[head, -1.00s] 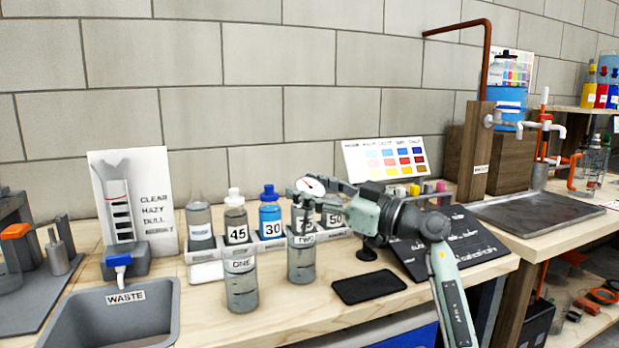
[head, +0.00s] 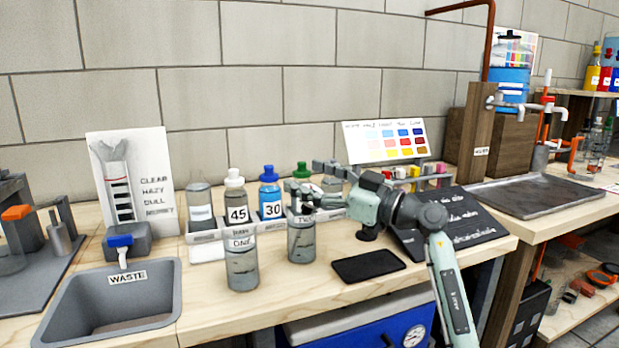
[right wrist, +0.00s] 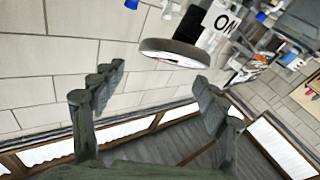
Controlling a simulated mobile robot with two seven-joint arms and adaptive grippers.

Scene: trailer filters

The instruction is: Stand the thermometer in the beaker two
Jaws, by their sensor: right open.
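Beaker two (head: 301,243), a clear beaker labelled TWO, stands upright on the wooden bench in front of the bottle rack. My right gripper (head: 306,181) is over its mouth, coming in from the right. In the right wrist view its fingers (right wrist: 153,84) are spread apart with nothing clamped between them. The thermometer's round dial (right wrist: 175,53) shows there nearly edge-on, just beyond the fingertips. In the head view the dial is a small dark shape (head: 307,208) at the beaker's rim, partly covered by the gripper. The stem is hidden, so its depth in the beaker cannot be told. My left gripper is out of view.
Beaker one (head: 241,262) stands close on the left. The rack (head: 207,246) with several bottles is just behind. A black slab (head: 368,266) lies to the right, beside a dark sloped board (head: 455,222). The waste sink (head: 110,305) is at front left.

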